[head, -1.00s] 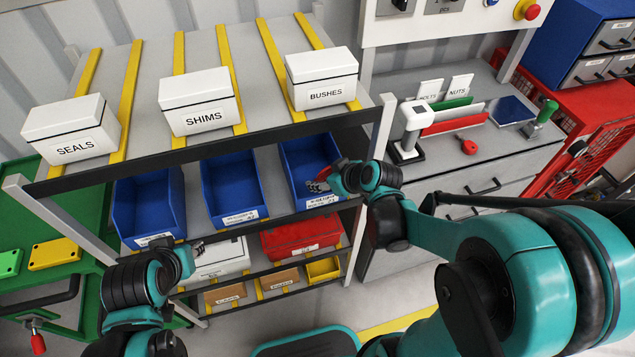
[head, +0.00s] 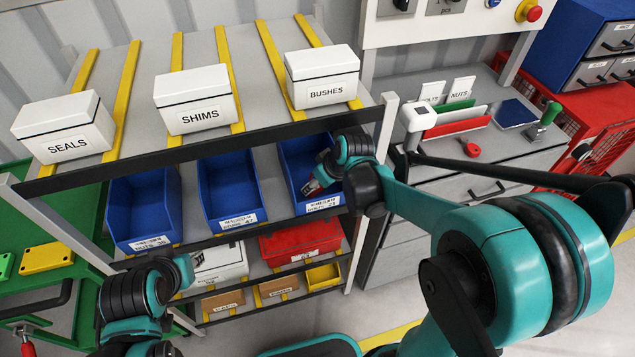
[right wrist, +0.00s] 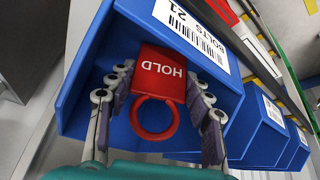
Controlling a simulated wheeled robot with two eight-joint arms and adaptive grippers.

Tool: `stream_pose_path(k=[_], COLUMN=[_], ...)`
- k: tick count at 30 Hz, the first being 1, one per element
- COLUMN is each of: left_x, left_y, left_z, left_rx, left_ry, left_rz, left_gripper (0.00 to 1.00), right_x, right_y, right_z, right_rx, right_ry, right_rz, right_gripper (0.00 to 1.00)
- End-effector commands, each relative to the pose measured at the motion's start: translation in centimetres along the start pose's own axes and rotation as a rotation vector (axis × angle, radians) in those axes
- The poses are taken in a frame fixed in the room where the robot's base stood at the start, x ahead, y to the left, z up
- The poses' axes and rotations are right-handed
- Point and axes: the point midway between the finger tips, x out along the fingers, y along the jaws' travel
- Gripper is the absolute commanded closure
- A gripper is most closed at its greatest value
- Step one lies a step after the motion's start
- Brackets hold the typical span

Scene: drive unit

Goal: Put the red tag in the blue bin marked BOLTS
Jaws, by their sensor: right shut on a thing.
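The red tag (right wrist: 160,75) reads HOLD and has a red ring at one end. It shows between the fingers of my right gripper (right wrist: 158,108), which is shut on it. In the right wrist view the tag is over the inside of a blue bin (right wrist: 90,75) whose white label reads BOLTS 21. In the head view this is the rightmost blue bin (head: 292,172) on the middle shelf, with my right gripper (head: 312,186) at its opening. My left gripper (head: 186,270) hangs before the rack at lower left; its finger opening is unclear.
Two more blue bins (head: 112,210) (head: 205,180) stand left of it. White boxes SEALS, SHIMS and BUSHES (head: 322,90) sit on the shelf above. A red bin (head: 300,240) is below. A grey workbench (head: 500,145) stands to the right. The rack's upright post (head: 387,130) is close to my right arm.

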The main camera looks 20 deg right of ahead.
Motion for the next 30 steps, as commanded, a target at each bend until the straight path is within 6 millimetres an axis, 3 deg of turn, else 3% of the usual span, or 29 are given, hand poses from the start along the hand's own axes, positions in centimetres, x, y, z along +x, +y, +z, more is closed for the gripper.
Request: stream_pose_path(k=[1, 2, 4, 15, 24, 30], left_x=[0.2, 0.2, 0.1, -0.2, -2.2, -3.0], left_y=[0.0, 0.0, 0.0, 0.0, 0.0, 0.0], left_z=[0.1, 0.1, 0.1, -0.1, -1.6, -2.1], left_rx=[0.000, 0.000, 0.000, 0.000, 0.000, 0.000], left_ry=[0.000, 0.000, 0.000, 0.000, 0.000, 0.000], left_rz=[0.000, 0.000, 0.000, 0.000, 0.000, 0.000], left_gripper=[0.71, 0.71, 0.71, 0.71, 0.71, 0.71], right_x=[0.2, 0.3, 0.2, -0.2, -5.3, -7.4], right_y=[0.0, 0.0, 0.0, 0.0, 0.0, 0.0], right_z=[0.1, 0.1, 0.1, -0.1, -0.1, 0.0], right_rx=[0.000, 0.000, 0.000, 0.000, 0.001, 0.002], right_ry=[0.000, 0.000, 0.000, 0.001, 0.000, 0.001], right_rz=[0.000, 0.000, 0.000, 0.000, 0.001, 0.002], right_gripper=[0.81, 0.47, 0.29, 0.29, 0.29, 0.29])
